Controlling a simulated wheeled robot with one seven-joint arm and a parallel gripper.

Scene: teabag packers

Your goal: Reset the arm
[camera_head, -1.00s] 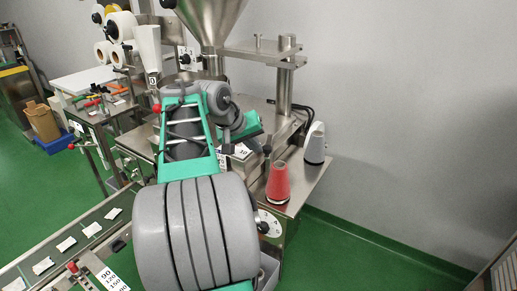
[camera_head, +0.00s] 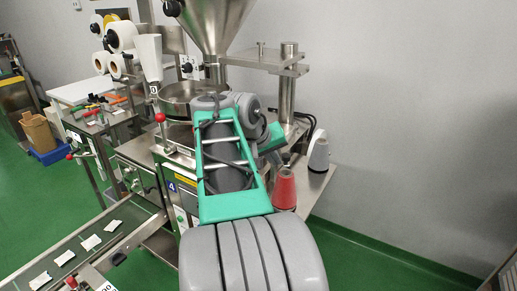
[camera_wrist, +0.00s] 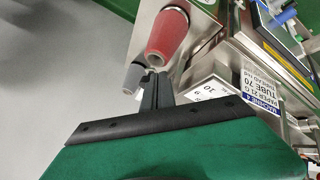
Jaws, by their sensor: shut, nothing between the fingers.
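My gripper (camera_wrist: 153,90) shows in the wrist view with its dark fingers together and nothing between them. The red cone spool (camera_wrist: 170,35) is just beyond the fingertips there, and the grey-white cone (camera_wrist: 133,77) lies beyond to the left. In the head view my green and grey arm reaches over the middle of the machine. Its fingers are too hidden to make out there. The red cone (camera_head: 284,188) stands upright just right of my arm, partly covered by it. The white cone (camera_head: 318,152) stands behind it on the steel ledge.
The steel machine with its funnel hopper (camera_head: 217,22) stands behind my arm. A conveyor (camera_head: 77,250) with several white packets runs at the lower left. A label plate (camera_wrist: 265,97) sits right of the fingers. Green floor (camera_head: 365,265) is clear at right.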

